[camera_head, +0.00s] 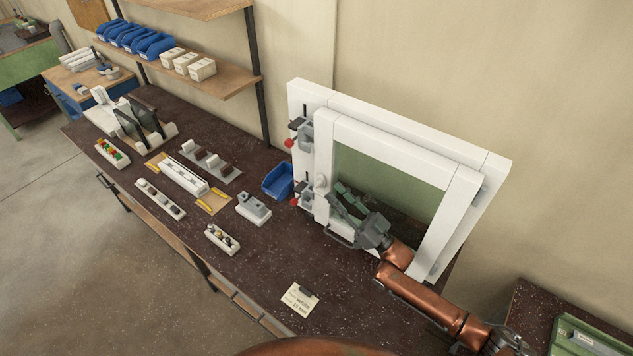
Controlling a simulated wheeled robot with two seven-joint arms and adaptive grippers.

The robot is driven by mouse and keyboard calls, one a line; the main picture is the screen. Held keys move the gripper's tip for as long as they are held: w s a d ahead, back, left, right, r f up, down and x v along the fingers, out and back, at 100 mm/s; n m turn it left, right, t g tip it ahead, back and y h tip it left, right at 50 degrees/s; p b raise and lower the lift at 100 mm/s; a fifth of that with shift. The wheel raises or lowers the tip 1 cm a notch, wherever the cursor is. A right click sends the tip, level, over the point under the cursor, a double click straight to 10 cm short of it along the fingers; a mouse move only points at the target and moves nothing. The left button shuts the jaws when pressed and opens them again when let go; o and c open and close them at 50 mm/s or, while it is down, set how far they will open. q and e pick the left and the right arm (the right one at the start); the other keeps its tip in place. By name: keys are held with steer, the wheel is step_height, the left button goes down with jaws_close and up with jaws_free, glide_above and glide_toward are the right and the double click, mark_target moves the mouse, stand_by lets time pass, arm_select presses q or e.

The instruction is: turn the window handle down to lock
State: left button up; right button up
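The white window (400,125) stands upright at the back right of the bench, its sash with a greenish pane in the frame. A small pale handle base (321,181) shows on the left stile of the sash. Its lever cannot be made out clearly, so I cannot tell its angle. My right gripper (335,211) is in front of the lower left part of the sash, just right of and below the handle base. Its fingers look spread apart, with nothing seen between them. I cannot tell whether it touches the window. My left gripper is out of view.
Two clamps with red knobs (297,133) sit at the window's left edge. A blue bin (278,181), a grey-white block (253,208) and trays of small parts stand left of it. A paper card (299,299) lies at the front. The bench between is clear.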

steer(key=f+m+h+p, duration=0.2)
steer(key=f, duration=0.1)
steer(key=f+m+p, duration=0.1)
steer(key=shift+s+d+f+t+h, duration=0.1)
steer(key=shift+d+f+t+h, duration=0.2)
steer(key=shift+f+h, duration=0.1)
steer(key=p+x, duration=0.2)
steer(key=x, duration=0.5)
steer(key=shift+a+p, duration=0.25)
steer(key=shift+p, duration=0.05)
steer(key=shift+c, duration=0.3)
jaws_close()
